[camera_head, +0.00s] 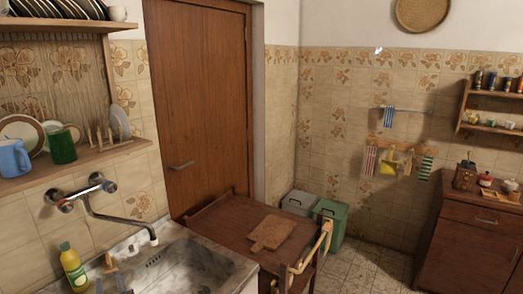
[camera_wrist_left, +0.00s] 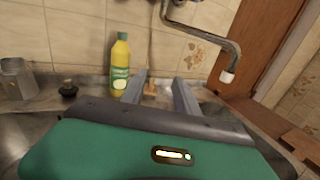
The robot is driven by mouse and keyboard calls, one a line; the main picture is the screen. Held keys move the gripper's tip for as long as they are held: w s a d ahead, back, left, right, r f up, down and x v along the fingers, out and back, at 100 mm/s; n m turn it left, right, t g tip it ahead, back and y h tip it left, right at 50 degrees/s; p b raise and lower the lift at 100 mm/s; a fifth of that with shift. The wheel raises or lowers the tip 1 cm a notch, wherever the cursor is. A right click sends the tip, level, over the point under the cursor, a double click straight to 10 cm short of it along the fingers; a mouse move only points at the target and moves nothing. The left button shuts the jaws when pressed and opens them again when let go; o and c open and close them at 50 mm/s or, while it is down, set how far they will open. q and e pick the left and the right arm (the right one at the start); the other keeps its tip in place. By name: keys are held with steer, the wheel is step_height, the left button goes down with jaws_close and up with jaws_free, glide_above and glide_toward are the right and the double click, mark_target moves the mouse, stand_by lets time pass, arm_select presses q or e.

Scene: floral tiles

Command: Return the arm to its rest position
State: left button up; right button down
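My left gripper (camera_head: 111,282) shows only as fingertips at the bottom left edge of the head view, over the sink counter. In the left wrist view the two grey fingers of my left gripper (camera_wrist_left: 160,92) stand apart, with nothing seen held between them. A small wooden item (camera_wrist_left: 150,88) appears beyond the fingers at the back of the counter; whether they touch it I cannot tell. My right arm and gripper are not in view.
A yellow bottle with a green cap (camera_head: 73,267) stands left of the gripper. The tap (camera_head: 118,215) reaches over the marble sink (camera_head: 190,270). A shelf (camera_head: 80,172) with mugs is above. A wooden cart (camera_head: 215,222) with a cutting board (camera_head: 272,232) stands right.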

arm_select(q)
steer(key=d+f+m+h, duration=0.1)
steer(key=d+m+h, duration=0.1)
steer(key=d+m, duration=0.1)
steer(key=w+d+f+m+h, duration=0.1)
steer(key=d+m+h, duration=0.1)
steer(key=d+m, duration=0.2)
steer(key=w+d+f+m+h, duration=0.1)
steer(key=d+m+h, duration=0.1)
steer(key=m, duration=0.3)
steer(key=shift+w+d+f, duration=0.1)
steer(key=shift+d+f, duration=0.2)
steer(key=shift+d, duration=0.4)
steer(key=s+d+f+m+g+h, duration=0.25)
steer(key=s+d+m, duration=0.45)
steer(key=m, duration=0.4)
steer(key=s+d+f+m+g+h, duration=0.2)
steer(key=s+d+m+g+h, duration=0.15)
steer(key=s+d+m, duration=0.45)
steer(key=s+d+m+g+p, duration=0.1)
steer(key=s+d+m+g, duration=0.2)
steer(key=s+m, duration=0.6)
steer(key=m+g, duration=0.1)
steer(key=m, duration=0.1)
steer(key=shift+s+m+g, duration=0.3)
steer(key=shift+s+m, duration=0.1)
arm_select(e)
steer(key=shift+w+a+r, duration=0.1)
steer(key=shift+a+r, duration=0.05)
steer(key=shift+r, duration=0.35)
